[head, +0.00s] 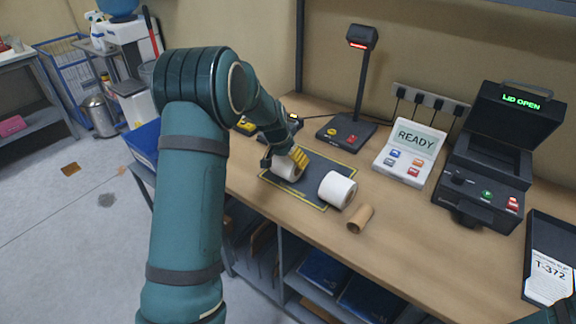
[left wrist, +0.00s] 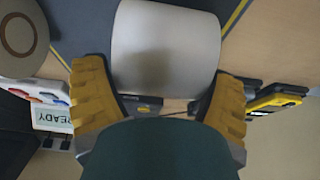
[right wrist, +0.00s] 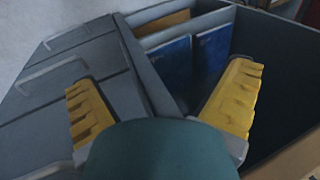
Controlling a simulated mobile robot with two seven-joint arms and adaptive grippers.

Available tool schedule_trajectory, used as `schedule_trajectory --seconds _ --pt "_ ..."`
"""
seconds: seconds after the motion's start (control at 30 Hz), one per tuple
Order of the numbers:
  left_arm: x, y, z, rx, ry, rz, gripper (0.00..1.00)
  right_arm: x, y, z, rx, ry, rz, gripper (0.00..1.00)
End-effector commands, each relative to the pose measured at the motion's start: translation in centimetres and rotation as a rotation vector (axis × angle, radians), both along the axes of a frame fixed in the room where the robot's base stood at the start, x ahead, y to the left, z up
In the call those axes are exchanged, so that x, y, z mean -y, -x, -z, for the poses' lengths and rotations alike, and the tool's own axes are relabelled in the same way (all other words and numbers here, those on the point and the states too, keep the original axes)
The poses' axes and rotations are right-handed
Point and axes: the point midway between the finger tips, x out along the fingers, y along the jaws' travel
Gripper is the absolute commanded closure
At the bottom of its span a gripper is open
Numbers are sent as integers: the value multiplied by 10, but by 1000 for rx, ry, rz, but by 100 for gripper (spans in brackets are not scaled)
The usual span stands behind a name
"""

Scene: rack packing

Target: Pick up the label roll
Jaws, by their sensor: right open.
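A white label roll (head: 287,167) is at the far left end of the dark mat (head: 305,198). It shows large in the left wrist view (left wrist: 165,45). My left gripper (head: 285,160) has one yellow finger on each side of this roll, close against it, and appears shut on it. I cannot tell whether the roll touches the mat. A second white roll (head: 337,189) lies at the mat's right end; its round end with a core shows in the left wrist view (left wrist: 18,35). My right gripper (right wrist: 160,85) is open and empty, over the shelf area below the bench.
A brown cardboard tube (head: 360,219) lies right of the mat. Behind stand a scanner stand (head: 347,132), a READY panel (head: 410,155) and an open-lidded printer (head: 485,190). A dark tray (head: 555,250) is at the right edge. The front of the wooden bench is mostly clear.

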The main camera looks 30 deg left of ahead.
Motion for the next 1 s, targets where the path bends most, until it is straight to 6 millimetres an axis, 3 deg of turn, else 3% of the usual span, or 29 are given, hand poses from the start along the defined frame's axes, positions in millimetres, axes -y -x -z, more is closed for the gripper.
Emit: schedule_trajectory --seconds 0.03,0.1,0.13,0.57,1.0 --pt "0 0 0 0 0 0 46 0 0 0 0 0 0 0" --pt "0 0 0 0 0 0 64 0 0 0 0 0 0 0" --pt "0 0 0 0 0 0 65 0 0 0 0 0 0 0" --pt "0 -1 -7 3 -1 0 66 0 0 -2 1 0 0 0" --pt "0 -1 -84 5 -1 1 66 1 -5 -17 11 2 9 0"
